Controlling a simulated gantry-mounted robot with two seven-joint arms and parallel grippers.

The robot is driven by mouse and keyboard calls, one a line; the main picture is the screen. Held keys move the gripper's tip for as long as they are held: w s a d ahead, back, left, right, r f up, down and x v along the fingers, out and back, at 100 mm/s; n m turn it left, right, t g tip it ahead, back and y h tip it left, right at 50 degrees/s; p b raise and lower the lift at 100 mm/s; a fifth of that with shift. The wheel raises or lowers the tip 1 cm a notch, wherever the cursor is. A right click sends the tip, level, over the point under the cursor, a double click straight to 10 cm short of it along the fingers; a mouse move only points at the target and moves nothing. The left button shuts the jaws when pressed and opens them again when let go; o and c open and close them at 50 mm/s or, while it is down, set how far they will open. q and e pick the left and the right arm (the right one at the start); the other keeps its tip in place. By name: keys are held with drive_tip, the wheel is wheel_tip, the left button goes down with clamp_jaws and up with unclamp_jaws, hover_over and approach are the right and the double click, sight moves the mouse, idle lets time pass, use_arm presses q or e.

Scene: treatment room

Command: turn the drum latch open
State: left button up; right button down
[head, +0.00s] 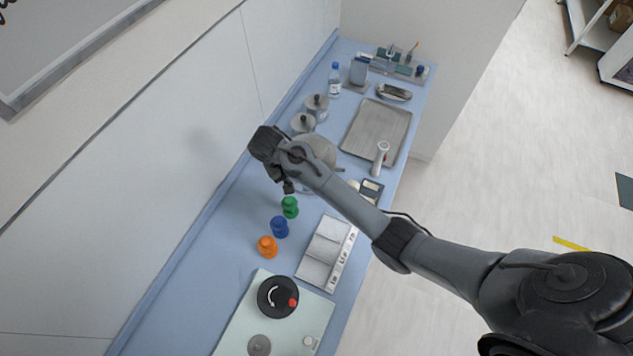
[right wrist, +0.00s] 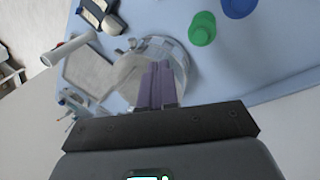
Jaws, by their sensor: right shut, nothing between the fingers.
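A black round turning part with a white curved arrow and a red spot (head: 278,296), which looks like the drum latch, sits on a pale green base (head: 236,322) at the near end of the counter. The arm from the right is my right arm; its gripper (head: 288,187) hangs above the counter, well beyond the latch, near the green peg. In the right wrist view its fingers (right wrist: 160,68) are together and hold nothing, in front of a round, shiny vessel (right wrist: 128,68). The latch is not in the right wrist view. My left gripper is not in view.
Green (head: 290,206), blue (head: 280,227) and orange (head: 267,246) pegs stand between my gripper and the latch. A white compartment tray (head: 323,262) lies beside them. A metal tray (head: 376,130), lidded jars (head: 303,123) and a bottle (head: 334,80) stand farther back. The wall borders the counter's left side.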

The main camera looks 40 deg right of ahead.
use_arm(q)
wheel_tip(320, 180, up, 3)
drive_tip(key=p, duration=0.2)
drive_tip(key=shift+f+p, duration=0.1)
drive_tip(key=shift+p, duration=0.3)
use_arm(e)
drive_tip(key=s+d+f, duration=0.1)
drive_tip(key=d+f, duration=0.6)
drive_tip(key=f, duration=0.3)
drive_tip(key=shift+s, duration=0.25)
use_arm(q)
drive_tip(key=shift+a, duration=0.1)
use_arm(e)
drive_tip(key=shift+f, duration=0.1)
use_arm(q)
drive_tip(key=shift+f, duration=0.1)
use_arm(e)
drive_tip(key=shift+w+a, duration=0.1)
